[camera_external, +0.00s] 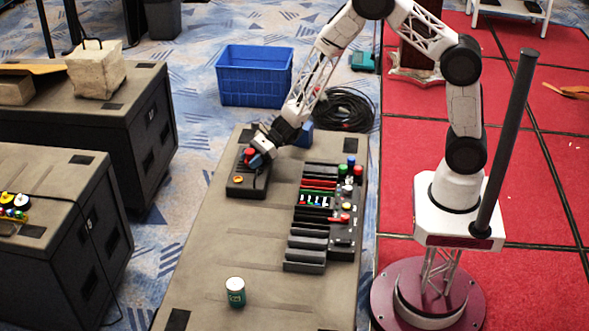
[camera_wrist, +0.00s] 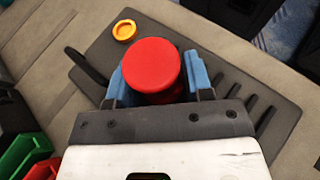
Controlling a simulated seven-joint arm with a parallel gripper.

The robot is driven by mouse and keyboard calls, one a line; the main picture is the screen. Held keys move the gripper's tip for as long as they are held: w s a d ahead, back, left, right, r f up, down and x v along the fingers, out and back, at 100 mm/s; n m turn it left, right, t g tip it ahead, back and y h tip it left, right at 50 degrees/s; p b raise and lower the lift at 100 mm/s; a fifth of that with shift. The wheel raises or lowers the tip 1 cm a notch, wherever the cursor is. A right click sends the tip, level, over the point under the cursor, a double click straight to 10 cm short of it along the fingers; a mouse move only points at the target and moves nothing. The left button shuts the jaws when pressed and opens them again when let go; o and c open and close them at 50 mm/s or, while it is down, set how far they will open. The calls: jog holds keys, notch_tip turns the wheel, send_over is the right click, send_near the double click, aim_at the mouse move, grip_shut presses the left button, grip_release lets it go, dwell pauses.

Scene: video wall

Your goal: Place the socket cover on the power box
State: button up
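The red round socket cover (camera_wrist: 152,68) sits between the two blue fingers of my gripper (camera_wrist: 158,78) in the wrist view. The fingers appear to press on its sides. In the external view the red cover (camera_external: 249,154) shows at the tip of my gripper (camera_external: 256,158), over the far part of the black power box (camera_external: 246,190). The power box (camera_wrist: 95,50) lies below it in the wrist view. An orange ring (camera_wrist: 124,30) is on the box's other part, apart from the cover. The cover's underside is hidden, so I cannot tell whether it touches the box.
A black rack (camera_external: 340,240) with slots and coloured caps stands on the table (camera_external: 200,275) right of the box. A green-and-white can (camera_external: 236,292) stands near the front. A blue crate (camera_external: 255,88) is on the floor behind. The table between box and can is clear.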

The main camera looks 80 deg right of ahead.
jog(key=o, duration=0.3)
jog(key=shift+o, duration=0.2)
jog(key=shift+d+r, duration=0.1)
jog(key=shift+r, duration=0.1)
jog(key=v, duration=1.1)
jog(key=shift+s+d, duration=0.25)
jog(key=shift+s, duration=0.15)
jog(key=s+a+r+n+g, duration=0.3)
jog(key=s+a+r+n, duration=0.2)
jog(key=s+r+n, duration=0.3)
jog(key=s+a+r+n+g, duration=0.4)
jog(key=s+r+n, duration=0.2)
jog(key=s+r, duration=0.35)
jog(key=s+d+r+n+h, duration=0.2)
jog(key=s+r+n+h, duration=0.2)
jog(key=s, duration=0.7)
jog(key=s+d+r+n+h, duration=0.2)
jog(key=s+r+n+h, duration=0.3)
jog(key=s, duration=0.6)
jog(key=shift+d+r+n+h, duration=0.3)
jog(key=shift+r+n, duration=0.9)
jog(key=shift+n, duration=0.7)
